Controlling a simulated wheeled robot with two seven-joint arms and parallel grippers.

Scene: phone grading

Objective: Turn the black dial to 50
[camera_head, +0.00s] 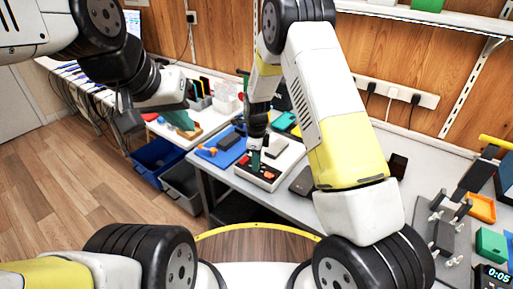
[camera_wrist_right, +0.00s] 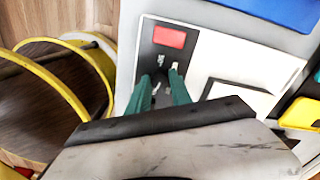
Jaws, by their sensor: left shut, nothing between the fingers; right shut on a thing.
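A white device (camera_head: 285,163) with a black panel sits near the table's front edge. In the right wrist view the device (camera_wrist_right: 235,60) has a red display (camera_wrist_right: 169,37); its reading is too small to tell. My right gripper (camera_head: 256,160) points down at the panel. In the right wrist view its green fingers (camera_wrist_right: 160,79) are closed around the black dial (camera_wrist_right: 159,89), which is mostly hidden between them. The dial's pointer and scale cannot be read. My left gripper (camera_head: 184,121) is shut and empty, well to the left of the device, over the neighbouring white table.
A blue mat (camera_head: 222,148) lies left of the device, and a dark phone-like slab (camera_head: 302,181) lies right of it. Blue (camera_head: 158,158) and grey bins stand below the tables. A metal fixture (camera_head: 445,232) and an orange tray (camera_head: 481,207) are at the right.

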